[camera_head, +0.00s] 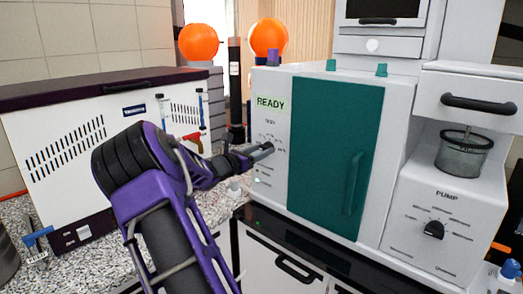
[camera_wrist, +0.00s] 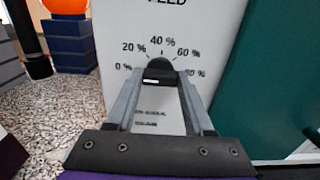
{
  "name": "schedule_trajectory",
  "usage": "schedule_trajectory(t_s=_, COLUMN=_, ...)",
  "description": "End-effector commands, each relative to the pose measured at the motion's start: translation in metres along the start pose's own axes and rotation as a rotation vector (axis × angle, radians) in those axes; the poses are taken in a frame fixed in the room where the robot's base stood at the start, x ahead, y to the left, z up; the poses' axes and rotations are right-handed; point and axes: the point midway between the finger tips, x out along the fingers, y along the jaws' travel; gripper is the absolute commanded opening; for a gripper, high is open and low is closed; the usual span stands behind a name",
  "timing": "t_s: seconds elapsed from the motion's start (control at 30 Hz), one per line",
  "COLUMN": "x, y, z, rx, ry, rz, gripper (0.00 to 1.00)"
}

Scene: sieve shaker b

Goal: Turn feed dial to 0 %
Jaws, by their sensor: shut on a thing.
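The feed dial (camera_wrist: 159,66) is a black knob on the white front panel of a machine. In the wrist view, printed marks from 0 % at the lower left over 40 % at the top to 80 % at the lower right surround it. My gripper (camera_wrist: 160,82) is shut on the dial, with one grey finger on each side of it. In the head view my gripper (camera_head: 262,151) reaches the panel from the left and mostly hides the dial.
A teal door (camera_head: 334,150) with a vertical handle is right of the dial. A PUMP unit with a black knob (camera_head: 434,230) stands farther right. A white box with a dark lid (camera_head: 95,89) stands left on the speckled counter. Orange spheres (camera_head: 198,42) are behind.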

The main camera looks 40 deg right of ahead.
Motion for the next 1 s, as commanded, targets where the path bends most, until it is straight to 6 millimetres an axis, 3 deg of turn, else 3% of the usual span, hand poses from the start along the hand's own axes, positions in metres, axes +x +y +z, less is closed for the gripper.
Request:
schedule_trajectory(t_s=0.43, x=-0.0003, y=0.0, z=-0.001, rx=-0.014, ry=0.001, rz=0.0, gripper=0.0)
schedule_trajectory(t_s=0.47, x=-0.0003, y=0.0, z=-0.001, rx=-0.014, ry=0.001, rz=0.0, gripper=0.56)
schedule_trajectory(t_s=0.6, x=-0.0002, y=0.0, z=-0.0008, rx=-0.013, ry=0.001, rz=0.0, gripper=0.81)
schedule_trajectory(t_s=1.0, x=-0.0066, y=0.0007, z=-0.0004, rx=-0.01, ry=0.001, rz=0.002, gripper=0.82)
